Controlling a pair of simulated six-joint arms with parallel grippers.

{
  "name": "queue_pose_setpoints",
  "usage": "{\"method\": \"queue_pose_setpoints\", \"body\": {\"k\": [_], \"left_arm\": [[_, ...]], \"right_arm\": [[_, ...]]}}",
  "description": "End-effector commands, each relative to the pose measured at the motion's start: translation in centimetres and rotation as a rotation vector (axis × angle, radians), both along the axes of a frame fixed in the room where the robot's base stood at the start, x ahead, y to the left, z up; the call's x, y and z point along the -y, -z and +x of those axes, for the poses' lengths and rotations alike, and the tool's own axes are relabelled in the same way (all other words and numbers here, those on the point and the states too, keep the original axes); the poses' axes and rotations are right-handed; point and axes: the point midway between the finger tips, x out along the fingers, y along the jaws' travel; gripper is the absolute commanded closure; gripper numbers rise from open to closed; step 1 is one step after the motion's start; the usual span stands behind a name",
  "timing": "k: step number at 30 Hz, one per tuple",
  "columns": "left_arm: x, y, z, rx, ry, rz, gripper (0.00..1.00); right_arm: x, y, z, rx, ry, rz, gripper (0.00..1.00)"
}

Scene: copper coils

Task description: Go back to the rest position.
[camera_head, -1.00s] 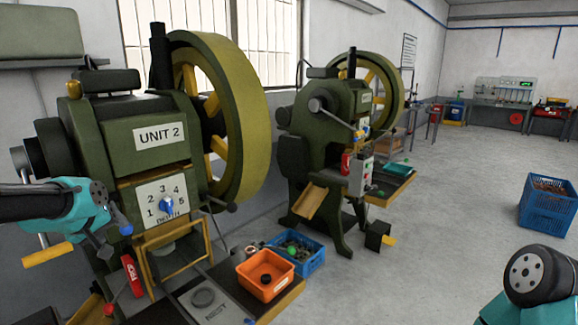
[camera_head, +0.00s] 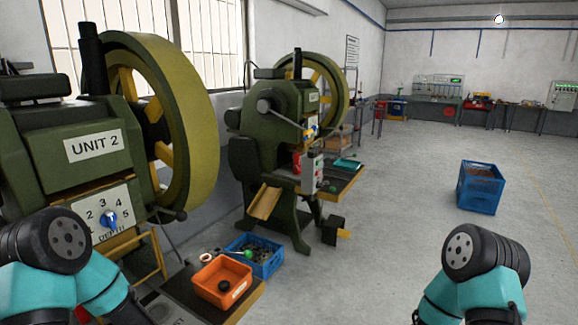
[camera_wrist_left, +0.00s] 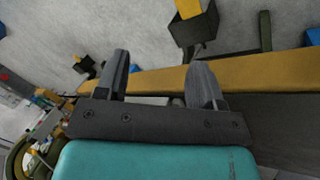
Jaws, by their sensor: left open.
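My left gripper (camera_wrist_left: 162,85) shows in the left wrist view with its two dark fingers spread apart and nothing between them. Beyond the fingers are a yellow table edge (camera_wrist_left: 250,75) and the grey floor. In the head view, my left arm is folded at the lower left and my right arm at the lower right. Both show only teal links and dark round joints. Neither gripper's fingers show in the head view.
The green UNIT 2 press (camera_head: 85,150) with its yellow flywheel stands at the left. A second press (camera_head: 283,150) stands behind. A blue crate (camera_head: 480,188) stands on otherwise open floor at the right.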

Motion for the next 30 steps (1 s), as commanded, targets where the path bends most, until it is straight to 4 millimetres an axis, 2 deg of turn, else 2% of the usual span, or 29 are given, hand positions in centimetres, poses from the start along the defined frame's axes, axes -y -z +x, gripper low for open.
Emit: {"method": "queue_pose_setpoints", "body": {"k": [1, 3, 6, 9, 13, 30], "left_arm": [[1.4, 1.6, -1.7, -0.032, 0.032, -0.006, 0.38], [3.0, 3.3, -3.6, -0.060, 0.073, -0.009, 0.38], [4.6, 5.0, -6.0, -0.094, 0.119, -0.014, 0.38], [5.6, 6.0, -7.6, -0.114, 0.150, -0.016, 0.38], [6.0, 6.4, -8.4, -0.121, 0.164, -0.016, 0.38], [6.0, 6.4, -8.3, -0.120, 0.163, -0.016, 0.38]], "right_arm": [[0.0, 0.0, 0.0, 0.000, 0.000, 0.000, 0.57], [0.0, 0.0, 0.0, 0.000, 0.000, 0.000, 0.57], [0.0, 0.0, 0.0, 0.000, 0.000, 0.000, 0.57], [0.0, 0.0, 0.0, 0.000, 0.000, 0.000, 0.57], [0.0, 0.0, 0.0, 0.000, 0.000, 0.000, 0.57], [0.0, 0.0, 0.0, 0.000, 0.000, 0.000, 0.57]]}}
